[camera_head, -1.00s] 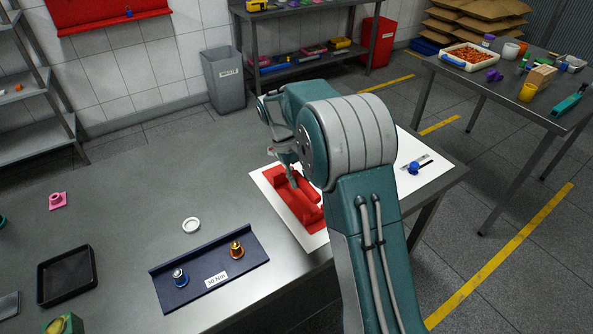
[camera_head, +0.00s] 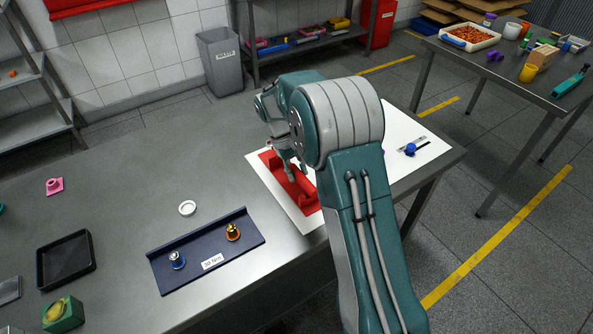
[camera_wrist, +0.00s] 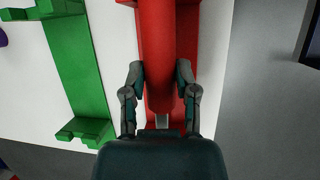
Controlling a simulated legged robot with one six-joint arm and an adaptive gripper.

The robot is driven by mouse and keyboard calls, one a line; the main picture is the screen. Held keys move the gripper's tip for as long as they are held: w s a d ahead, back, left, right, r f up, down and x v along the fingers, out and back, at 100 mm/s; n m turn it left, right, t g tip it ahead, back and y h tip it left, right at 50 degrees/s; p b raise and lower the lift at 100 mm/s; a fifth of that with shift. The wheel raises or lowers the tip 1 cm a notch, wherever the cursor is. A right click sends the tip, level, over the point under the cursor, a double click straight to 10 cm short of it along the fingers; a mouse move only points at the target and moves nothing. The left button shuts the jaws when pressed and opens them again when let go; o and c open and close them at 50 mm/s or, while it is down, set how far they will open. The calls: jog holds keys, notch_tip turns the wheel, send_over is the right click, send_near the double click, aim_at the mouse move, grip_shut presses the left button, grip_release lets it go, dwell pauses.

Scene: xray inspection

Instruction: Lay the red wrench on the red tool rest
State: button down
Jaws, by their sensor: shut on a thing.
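The red wrench (camera_wrist: 158,45) is between the fingers of my gripper (camera_wrist: 160,78) in the wrist view, its thick handle running up out of the picture. The red tool rest (camera_wrist: 187,28) lies directly beneath it, with red showing on both sides of the handle. I cannot tell whether the wrench touches the rest. In the head view the red rest (camera_head: 307,199) is on a white sheet near the table's right end. My gripper (camera_head: 290,174) reaches down over it, and my arm hides part of the sheet.
A green rest (camera_wrist: 80,70) lies left of the red one in the wrist view. A blue-knobbed tool (camera_head: 411,149) lies on the sheet's right part. A dark blue rack (camera_head: 208,250), a white ring (camera_head: 187,208) and a black tray (camera_head: 66,259) are on the table's left side.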

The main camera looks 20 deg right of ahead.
jog(key=shift+a+f, duration=0.15)
jog(key=shift+c, duration=1.5)
grip_release()
jog(key=shift+a, duration=0.1)
jog(key=v, duration=1.1)
jog(key=shift+w+r, duration=0.2)
jog(key=shift+r, duration=0.15)
jog(key=shift+a, duration=0.1)
